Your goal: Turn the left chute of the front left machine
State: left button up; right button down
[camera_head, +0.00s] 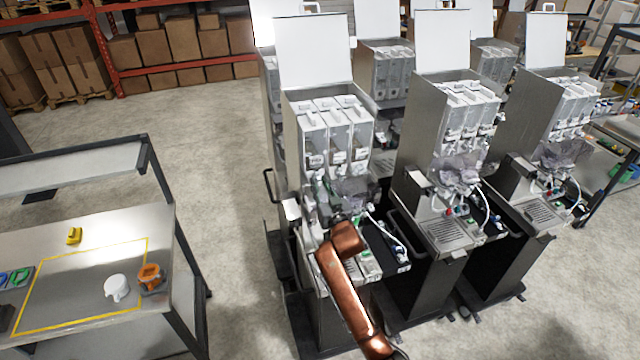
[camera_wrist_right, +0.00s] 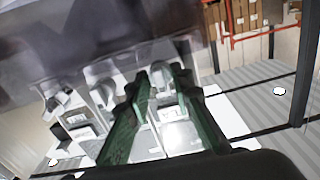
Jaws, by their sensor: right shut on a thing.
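The front left machine (camera_head: 292,135) is a grey metal dispenser with a raised white lid and several clear-fronted bins side by side. My right gripper (camera_head: 328,188), with green fingers, reaches up at the left part of its front, below the bins. In the right wrist view the fingers of this gripper (camera_wrist_right: 162,78) stand either side of a pale chute (camera_wrist_right: 160,72) and are shut on it. It appears to be the left chute; the fingers hide part of it. Other pale chutes (camera_wrist_right: 103,95) sit beside it, apart from the fingers. My left gripper is out of view.
Two similar machines stand to the right, the nearer one (camera_head: 415,130) close beside. A table (camera_head: 60,250) at the left carries a white cup-like item (camera_head: 117,287) and an orange item (camera_head: 151,278). Open floor (camera_head: 225,200) lies between table and machines.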

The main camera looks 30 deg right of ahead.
jog(key=shift+f+n, duration=0.1)
jog(key=shift+n, duration=0.2)
jog(key=c, duration=2)
grip_release()
jog(key=shift+c, duration=0.2)
jog(key=v, duration=1.2)
jog(key=shift+d, duration=0.1)
